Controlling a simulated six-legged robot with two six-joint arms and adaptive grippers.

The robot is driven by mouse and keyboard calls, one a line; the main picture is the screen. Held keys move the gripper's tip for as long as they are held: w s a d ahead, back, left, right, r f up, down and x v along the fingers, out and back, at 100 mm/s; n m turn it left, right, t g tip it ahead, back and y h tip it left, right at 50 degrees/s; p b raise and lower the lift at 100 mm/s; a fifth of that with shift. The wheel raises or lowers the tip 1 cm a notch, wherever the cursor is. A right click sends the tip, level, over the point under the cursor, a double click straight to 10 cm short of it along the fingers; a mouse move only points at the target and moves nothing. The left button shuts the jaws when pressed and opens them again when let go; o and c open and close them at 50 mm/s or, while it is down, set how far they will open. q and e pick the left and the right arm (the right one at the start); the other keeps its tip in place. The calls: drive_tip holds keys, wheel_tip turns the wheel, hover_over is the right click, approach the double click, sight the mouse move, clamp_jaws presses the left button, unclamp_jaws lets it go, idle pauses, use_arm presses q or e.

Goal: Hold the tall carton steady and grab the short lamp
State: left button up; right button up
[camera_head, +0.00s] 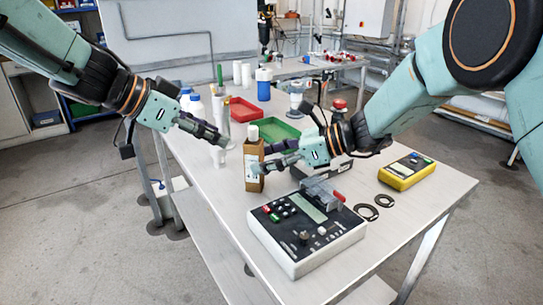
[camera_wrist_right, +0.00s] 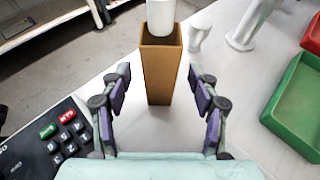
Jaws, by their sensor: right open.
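The tall brown carton (camera_head: 252,172) stands upright near the table's left edge, with a pale label on its side. A short white lamp-like cylinder (camera_head: 253,132) shows at its open top; I cannot tell how deep it sits. In the right wrist view the carton (camera_wrist_right: 160,75) stands ahead between the fingers, with the white cylinder (camera_wrist_right: 161,17) above its mouth. My right gripper (camera_head: 263,158) is open beside the carton; the fingers (camera_wrist_right: 158,95) also show apart in the wrist view. My left gripper (camera_head: 226,143) is left of the carton and apart from it; its jaw opening is unclear.
A control box (camera_head: 304,238) with buttons lies at the front of the table (camera_head: 215,190). A green tray (camera_head: 276,131) and a red tray (camera_head: 243,109) lie behind the carton. A yellow meter (camera_head: 406,171) and two black rings (camera_head: 367,211) lie to the right.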

drive_tip(key=x, duration=0.7)
drive_tip(key=shift+c, duration=0.5)
clamp_jaws()
idle(1.2)
